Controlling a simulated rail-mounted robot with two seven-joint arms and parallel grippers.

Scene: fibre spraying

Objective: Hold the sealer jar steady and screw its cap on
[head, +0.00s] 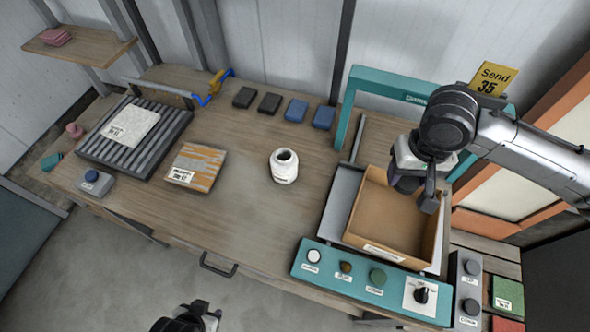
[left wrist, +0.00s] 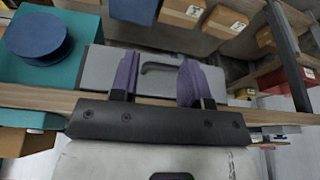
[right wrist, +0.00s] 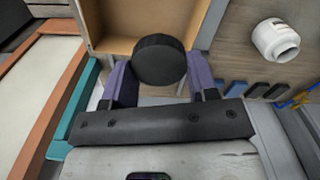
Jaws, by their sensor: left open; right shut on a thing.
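The white sealer jar (head: 284,166) stands upright and uncapped on the workbench, its dark mouth showing. It also shows in the right wrist view (right wrist: 276,40). My right gripper (head: 417,192) is above the cardboard box, well to the right of the jar. In the right wrist view it is shut on the round black cap (right wrist: 159,60), which sits between its purple fingers. My left gripper (left wrist: 157,78) is open and empty, its purple fingers apart. In the head view only part of my left arm shows at the bottom edge, away from the jar.
The open cardboard box (head: 392,215) sits on a grey tray behind a teal control panel (head: 370,282). A patterned sample (head: 196,167) and a roller rack (head: 135,135) are left of the jar. Dark and blue blocks (head: 296,110) line the back. Bench around the jar is clear.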

